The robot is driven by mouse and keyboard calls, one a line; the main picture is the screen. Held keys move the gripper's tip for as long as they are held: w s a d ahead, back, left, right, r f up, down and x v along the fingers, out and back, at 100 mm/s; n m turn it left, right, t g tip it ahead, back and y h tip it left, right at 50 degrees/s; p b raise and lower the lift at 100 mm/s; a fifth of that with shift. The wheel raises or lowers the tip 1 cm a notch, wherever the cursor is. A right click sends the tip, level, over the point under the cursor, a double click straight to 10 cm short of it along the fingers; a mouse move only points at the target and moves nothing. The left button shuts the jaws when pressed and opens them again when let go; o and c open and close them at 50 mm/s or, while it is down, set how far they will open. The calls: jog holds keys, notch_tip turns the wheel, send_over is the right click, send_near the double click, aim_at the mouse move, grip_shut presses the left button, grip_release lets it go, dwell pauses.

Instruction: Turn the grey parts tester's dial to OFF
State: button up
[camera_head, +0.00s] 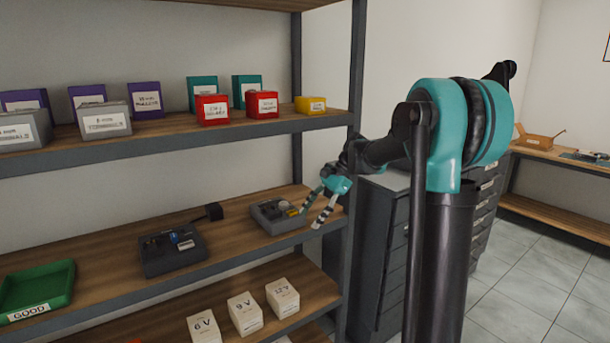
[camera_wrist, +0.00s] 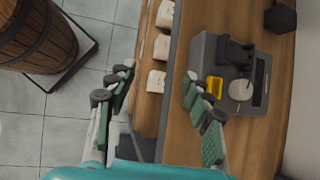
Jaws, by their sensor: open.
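The grey parts tester (camera_head: 277,216) sits on the middle shelf near its right end. In the wrist view the same grey tester (camera_wrist: 205,62) appears turned sideways, with a yellow part (camera_wrist: 215,86), a pale round part (camera_wrist: 240,90) that looks like the dial, a black raised part (camera_wrist: 234,54) and a dark panel strip (camera_wrist: 261,80). The dial's setting and any OFF mark are too small to read. My gripper (camera_head: 313,207) is open and empty, just right of the tester at the shelf's front edge. In the wrist view my gripper (camera_wrist: 157,78) has one finger overlapping the tester's near side; contact cannot be told.
White voltage boxes (camera_head: 245,313) are below. A shelf post (camera_head: 354,130) and grey drawer cabinet (camera_head: 390,240) stand close right.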

jog(key=s+d+f+n+t+h, duration=0.2)
jog(key=s+d+f, duration=0.3)
jog(key=s, duration=0.3)
jog(key=s+d+f+n+t+h, duration=0.2)
jog(key=s+d+f+n, duration=0.3)
jog(key=s+d+f, duration=0.1)
jog(key=s+d+f+n+t+h, duration=0.2)
jog(key=s+d+f+n, duration=0.2)
jog(key=s+f, duration=0.3)
jog(key=s+d, duration=0.1)
jog(key=s, duration=0.3)
jog(key=shift+d+f+h, duration=0.3)
jog(key=shift+d+h, duration=0.05)
jog(key=shift+h, duration=0.05)
